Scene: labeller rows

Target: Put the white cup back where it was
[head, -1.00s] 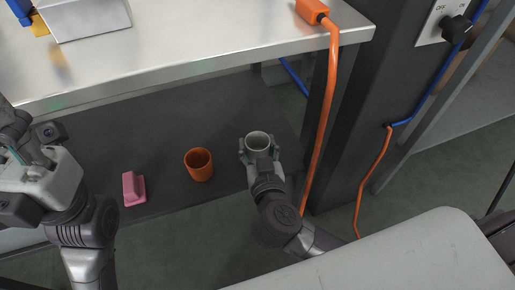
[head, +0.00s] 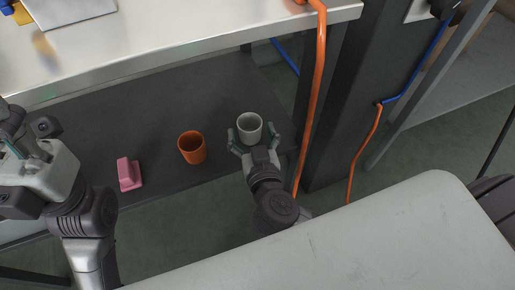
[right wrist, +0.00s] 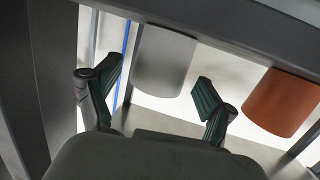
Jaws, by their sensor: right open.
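The white cup (head: 249,127) stands upright on the dark lower shelf (head: 150,125), near its right end. My right gripper (head: 252,141) is open just in front of it, with one finger to each side. In the right wrist view the cup (right wrist: 163,60) shows beyond the spread fingers (right wrist: 155,90), with visible gaps between them and the cup. My left gripper (head: 22,150) is at the left edge, away from the cup; its jaw opening cannot be made out.
An orange cup (head: 192,148) stands left of the white cup, and a pink block-like object (head: 129,175) lies farther left. The metal tabletop (head: 190,45) is above the shelf. An orange cable (head: 318,90) hangs by a dark post (head: 355,100) on the right.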

